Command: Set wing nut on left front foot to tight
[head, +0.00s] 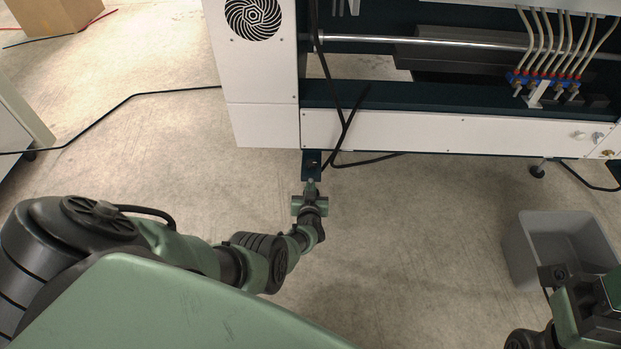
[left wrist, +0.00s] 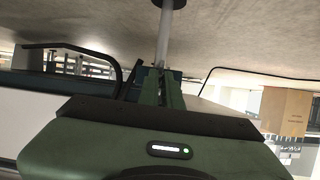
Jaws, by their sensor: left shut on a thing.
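The machine's left front foot shows in the left wrist view as a pale threaded-looking post (left wrist: 163,40) with a dark pad at its end. In the head view a dark foot bracket (head: 312,164) sticks out below the machine's left corner. My left gripper (head: 311,186) is at this bracket, low near the floor. In the left wrist view its green fingers (left wrist: 157,84) are shut at the post, on the wing nut, which the fingers hide. My right gripper (head: 553,277) is at the lower right, away from the foot; its jaw opening cannot be made out.
The white machine body (head: 262,125) stands above the foot. Black cables (head: 347,125) hang just right of the bracket. A grey bin (head: 535,245) stands on the floor at the right, by my right arm. The floor between bracket and bin is clear. A cardboard box (left wrist: 285,112) stands farther off.

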